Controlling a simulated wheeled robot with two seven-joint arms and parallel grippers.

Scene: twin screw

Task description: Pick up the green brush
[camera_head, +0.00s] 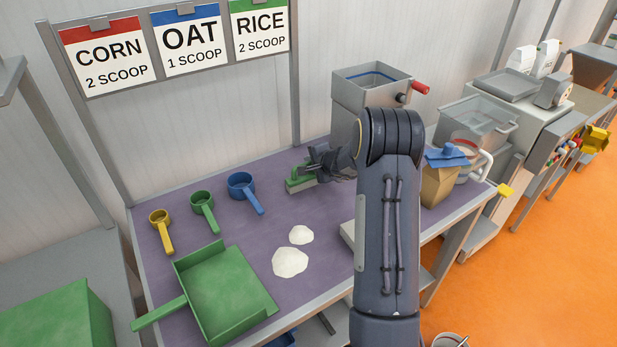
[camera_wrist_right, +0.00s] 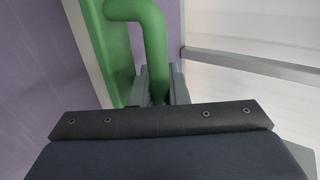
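The green brush (camera_head: 300,179) is at the back of the purple table, its pale bristles low at the tabletop. My right gripper (camera_head: 325,163) is at its right side and partly covers it. In the right wrist view, the brush's curved green handle (camera_wrist_right: 148,22) runs down between the two grey fingers (camera_wrist_right: 160,85). The fingers sit close against it on both sides and look shut on it. My left gripper is not in view.
A green dustpan (camera_head: 225,293) lies at the front left. White powder piles (camera_head: 290,262) lie mid-table. Yellow (camera_head: 160,217), green (camera_head: 202,198) and blue (camera_head: 240,183) scoops are at the left. A grey hopper (camera_head: 346,103) stands behind; a brown bag (camera_head: 436,187) is right.

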